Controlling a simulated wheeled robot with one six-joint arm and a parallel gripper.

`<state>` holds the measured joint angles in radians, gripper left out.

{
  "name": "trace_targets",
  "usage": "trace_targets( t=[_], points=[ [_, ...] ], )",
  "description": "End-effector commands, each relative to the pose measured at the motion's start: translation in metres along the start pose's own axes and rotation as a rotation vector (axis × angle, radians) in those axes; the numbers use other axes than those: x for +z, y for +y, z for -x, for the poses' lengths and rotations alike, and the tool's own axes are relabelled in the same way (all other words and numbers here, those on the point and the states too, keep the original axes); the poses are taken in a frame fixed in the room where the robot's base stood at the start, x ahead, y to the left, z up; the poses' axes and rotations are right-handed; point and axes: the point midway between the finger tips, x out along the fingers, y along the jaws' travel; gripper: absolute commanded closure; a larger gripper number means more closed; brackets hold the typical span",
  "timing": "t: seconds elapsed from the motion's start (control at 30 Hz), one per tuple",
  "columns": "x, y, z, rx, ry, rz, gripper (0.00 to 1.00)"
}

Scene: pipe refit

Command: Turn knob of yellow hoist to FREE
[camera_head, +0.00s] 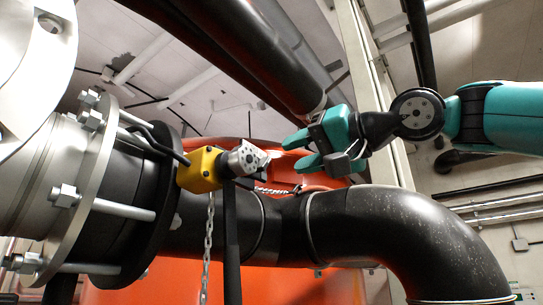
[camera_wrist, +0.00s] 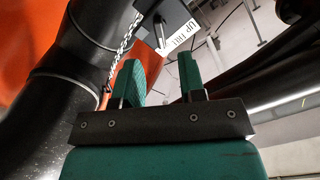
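The yellow hoist (camera_head: 199,170) hangs beside the large flange in the head view. A grey round part (camera_head: 243,158), which looks like its knob side, faces right toward my gripper. My gripper (camera_head: 297,152) is open and empty, a short way right of that part. In the wrist view the two green fingers (camera_wrist: 160,68) stand apart with nothing between them. Ahead of them is a dark hoist body (camera_wrist: 172,14) with a small metal lever (camera_wrist: 160,34) and a white label (camera_wrist: 181,36) reading "UP" and a partly cut-off "FRE". The knob's setting cannot be read.
A chain (camera_head: 208,245) hangs from the hoist, and another chain (camera_wrist: 124,38) runs beside it in the wrist view. A black pipe (camera_head: 400,215) curves below my gripper. Another thick black pipe (camera_head: 250,50) slants above. The bolted flange (camera_head: 85,190) stands left.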

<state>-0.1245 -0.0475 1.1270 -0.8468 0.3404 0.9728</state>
Motion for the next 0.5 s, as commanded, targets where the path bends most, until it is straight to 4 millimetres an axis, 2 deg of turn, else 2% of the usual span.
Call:
trace_targets(
  t=[0.03,0.2,0.33,0.5],
  points=[
    [-0.001,-0.003,-0.012,-0.004,-0.007,-0.002,0.63],
    [-0.002,-0.002,-0.041,-0.002,-0.004,-0.002,0.63],
    [-0.001,-0.001,-0.055,0.0,-0.002,-0.001,0.63],
    [0.0,0.0,-0.061,0.001,0.0,0.001,0.63]
  ],
)
